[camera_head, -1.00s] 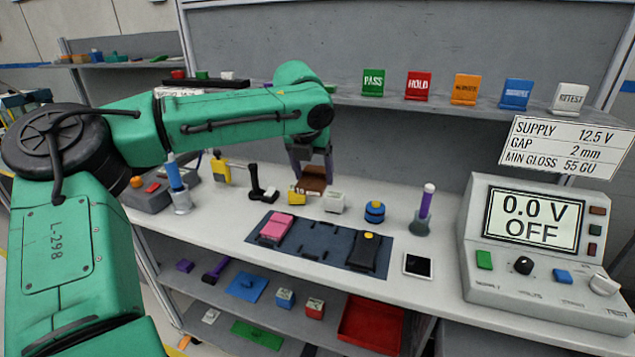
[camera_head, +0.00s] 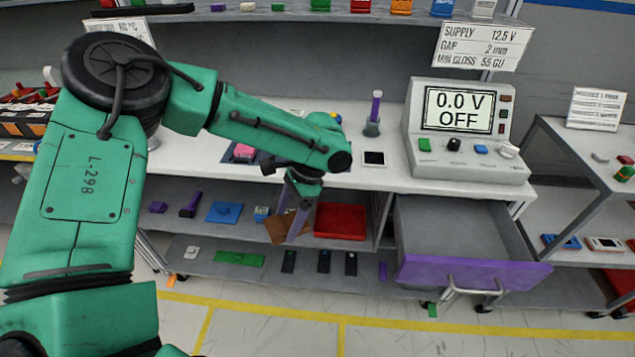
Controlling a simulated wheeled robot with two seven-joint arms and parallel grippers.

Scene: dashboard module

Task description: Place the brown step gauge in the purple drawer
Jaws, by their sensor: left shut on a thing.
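The brown step gauge (camera_head: 275,230) is in my left gripper (camera_head: 291,228), seen in front of the shelf under the bench. The gripper points down, with its fingers shut on the gauge and covering part of it. The purple drawer (camera_head: 470,273) is pulled open under the bench at the right. It has a purple front with a metal handle, and its grey inside looks empty. The gauge is to the left of the drawer, apart from it. My right gripper is not in view.
A red tray (camera_head: 340,221) lies on the shelf between the gauge and the drawer. The test meter (camera_head: 465,130) stands on the bench above the drawer. A side cart (camera_head: 590,190) stands at the right. Floor in front is clear.

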